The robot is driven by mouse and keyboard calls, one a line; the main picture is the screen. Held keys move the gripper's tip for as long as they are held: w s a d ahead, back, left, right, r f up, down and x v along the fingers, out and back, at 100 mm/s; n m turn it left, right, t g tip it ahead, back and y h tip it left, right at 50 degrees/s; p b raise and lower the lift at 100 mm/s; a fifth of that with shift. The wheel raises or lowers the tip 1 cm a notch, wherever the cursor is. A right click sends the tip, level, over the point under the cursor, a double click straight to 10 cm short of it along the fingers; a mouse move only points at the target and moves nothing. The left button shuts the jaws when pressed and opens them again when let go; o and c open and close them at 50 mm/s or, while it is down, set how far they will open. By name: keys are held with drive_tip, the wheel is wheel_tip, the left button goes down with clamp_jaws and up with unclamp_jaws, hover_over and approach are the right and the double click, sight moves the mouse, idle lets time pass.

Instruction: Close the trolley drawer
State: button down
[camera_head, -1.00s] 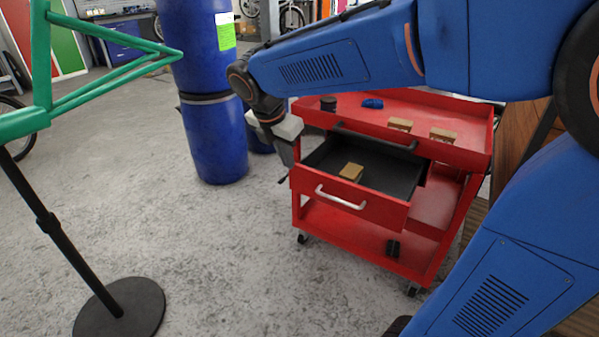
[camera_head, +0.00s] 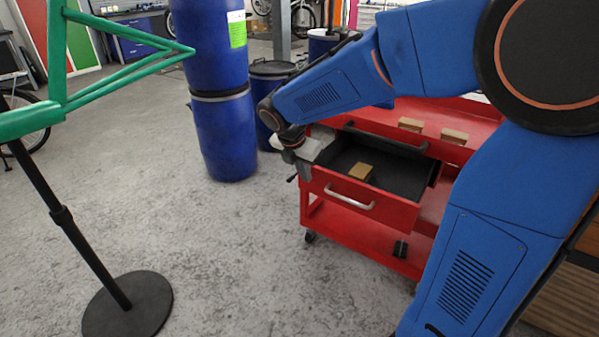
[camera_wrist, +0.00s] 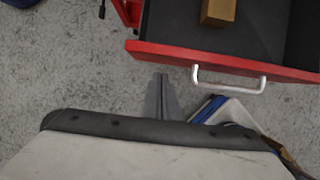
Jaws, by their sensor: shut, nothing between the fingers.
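The red trolley (camera_head: 313,207) stands right of centre in the head view. Its drawer (camera_head: 393,210) is pulled out, with a black inside and a pale handle (camera_head: 349,197) on the front. A small brown box (camera_head: 361,171) lies in the drawer and shows in the wrist view (camera_wrist: 218,12). My gripper (camera_head: 300,176) is at the left end of the drawer front. In the wrist view my gripper (camera_wrist: 162,84) is shut and empty, its tips just short of the drawer front (camera_wrist: 170,54), left of the handle (camera_wrist: 230,85). I cannot tell whether they touch it.
Two brown boxes (camera_head: 411,124) (camera_head: 454,136) lie on the trolley top. Blue barrels (camera_head: 222,135) stand behind to the left. A green frame on a black stand (camera_head: 128,305) is at the left. The concrete floor between is clear.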

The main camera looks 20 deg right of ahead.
drive_tip(key=shift+w+d, duration=0.65)
drive_tip(key=shift+d, duration=0.15)
drive_tip(key=w+d, duration=0.3)
drive_tip(key=d, duration=0.1)
drive_tip(key=w+d, duration=0.4)
drive_tip(key=d, duration=0.1)
drive_tip(key=w+d, duration=0.3)
drive_tip(key=d, duration=0.1)
drive_tip(key=shift+w+d, duration=0.25)
drive_tip(key=shift+a, duration=0.1)
